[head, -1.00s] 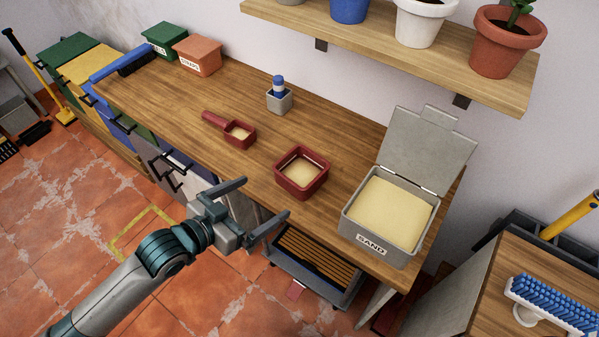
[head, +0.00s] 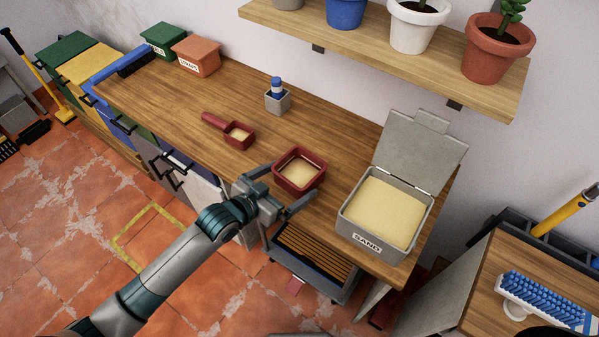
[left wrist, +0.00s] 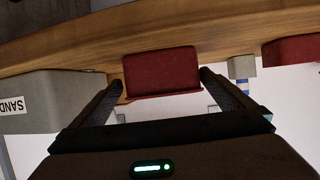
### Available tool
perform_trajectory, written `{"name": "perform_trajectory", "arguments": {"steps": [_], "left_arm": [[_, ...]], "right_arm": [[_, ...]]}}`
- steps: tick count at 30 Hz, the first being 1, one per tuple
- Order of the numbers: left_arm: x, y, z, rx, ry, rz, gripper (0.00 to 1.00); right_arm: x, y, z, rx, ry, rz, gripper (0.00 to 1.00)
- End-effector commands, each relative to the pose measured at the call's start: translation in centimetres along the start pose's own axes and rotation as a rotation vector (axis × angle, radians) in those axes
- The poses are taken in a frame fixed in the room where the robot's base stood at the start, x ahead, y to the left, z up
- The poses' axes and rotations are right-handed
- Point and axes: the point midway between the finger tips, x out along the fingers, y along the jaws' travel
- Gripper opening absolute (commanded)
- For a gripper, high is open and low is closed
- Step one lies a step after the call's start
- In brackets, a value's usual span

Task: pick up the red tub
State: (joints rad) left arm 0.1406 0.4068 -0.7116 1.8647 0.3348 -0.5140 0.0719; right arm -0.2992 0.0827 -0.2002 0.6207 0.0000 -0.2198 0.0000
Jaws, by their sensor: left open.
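The red tub (head: 299,184) is a square, open box with pale sand in it, on the wooden workbench near its front edge. In the left wrist view the tub (left wrist: 161,72) sits centred ahead, between the fingertips. My left gripper (head: 292,188) is open at the front of the tub, its fingers on either side of the tub's line. In the left wrist view the open fingers (left wrist: 160,80) show nothing held between them. I cannot tell whether they touch the tub. My right gripper is not in view.
A grey sand box (head: 386,212) with its lid up stands right of the tub. A red scoop (head: 236,133) lies to the left, and a small grey holder with a blue-capped bottle (head: 277,100) stands behind. A wooden shelf (head: 390,57) with pots hangs above.

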Motion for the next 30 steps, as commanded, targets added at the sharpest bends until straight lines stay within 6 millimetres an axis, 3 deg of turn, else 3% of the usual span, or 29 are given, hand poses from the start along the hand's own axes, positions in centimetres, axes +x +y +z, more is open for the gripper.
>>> {"name": "perform_trajectory", "arguments": {"steps": [16,30], "left_arm": [[0.8,-0.1,-0.1,0.0,-0.001,0.0,1.0],[5.1,-0.4,0.1,0.0,-0.001,0.0,1.0]], "right_arm": [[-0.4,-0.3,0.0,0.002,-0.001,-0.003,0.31],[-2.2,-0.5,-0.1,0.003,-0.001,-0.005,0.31]]}}
